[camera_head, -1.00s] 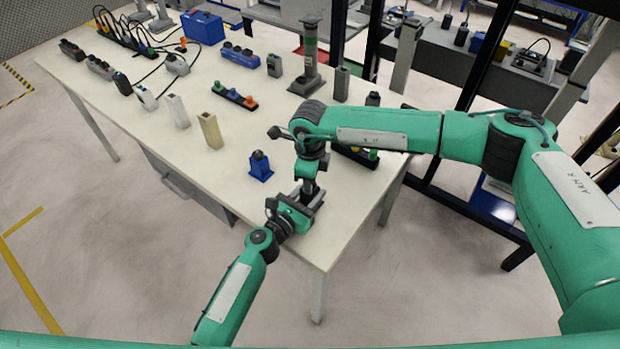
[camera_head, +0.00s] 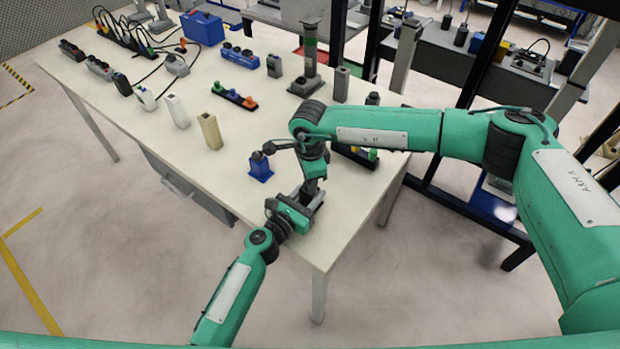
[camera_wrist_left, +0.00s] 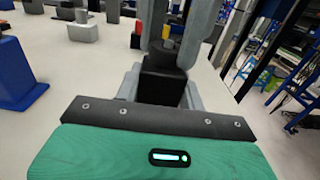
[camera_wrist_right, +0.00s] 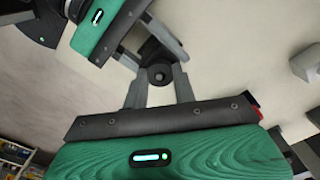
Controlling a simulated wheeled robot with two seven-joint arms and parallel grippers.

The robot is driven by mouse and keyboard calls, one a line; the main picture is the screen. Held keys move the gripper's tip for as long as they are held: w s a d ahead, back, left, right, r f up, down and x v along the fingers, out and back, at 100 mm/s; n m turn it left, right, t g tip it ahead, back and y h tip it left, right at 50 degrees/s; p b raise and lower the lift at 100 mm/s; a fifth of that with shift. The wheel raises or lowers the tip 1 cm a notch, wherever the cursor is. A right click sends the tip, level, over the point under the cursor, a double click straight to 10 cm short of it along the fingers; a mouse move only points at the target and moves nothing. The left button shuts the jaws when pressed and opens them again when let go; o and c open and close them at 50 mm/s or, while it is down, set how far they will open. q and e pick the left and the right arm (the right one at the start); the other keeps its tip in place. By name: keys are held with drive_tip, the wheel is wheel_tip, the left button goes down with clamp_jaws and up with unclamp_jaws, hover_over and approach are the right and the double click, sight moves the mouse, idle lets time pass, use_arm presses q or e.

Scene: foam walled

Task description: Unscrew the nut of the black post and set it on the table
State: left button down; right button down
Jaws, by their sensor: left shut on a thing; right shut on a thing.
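The black post (camera_wrist_left: 160,84) stands near the table's front right corner, between the fingers of my left gripper (camera_head: 308,204), which is shut on it from the side. In the head view my grippers mostly hide the post and nut. I cannot tell how far the nut is threaded.
A blue post (camera_head: 260,168) stands just left of my grippers. A beige post (camera_head: 210,131) and a white post (camera_head: 177,111) are farther left. A strip with coloured knobs (camera_head: 355,156) lies behind my right arm. Bare table (camera_head: 225,190) lies in front of the posts.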

drive_tip(key=shift+r, duration=0.2)
drive_tip(key=shift+r, duration=0.9)
drive_tip(key=shift+r, duration=0.15)
drive_tip(key=shift+r, duration=1.9)
use_arm(q)
drive_tip(key=c, duration=0.8)
unclamp_jaws()
drive_tip(key=shift+o, duration=0.2)
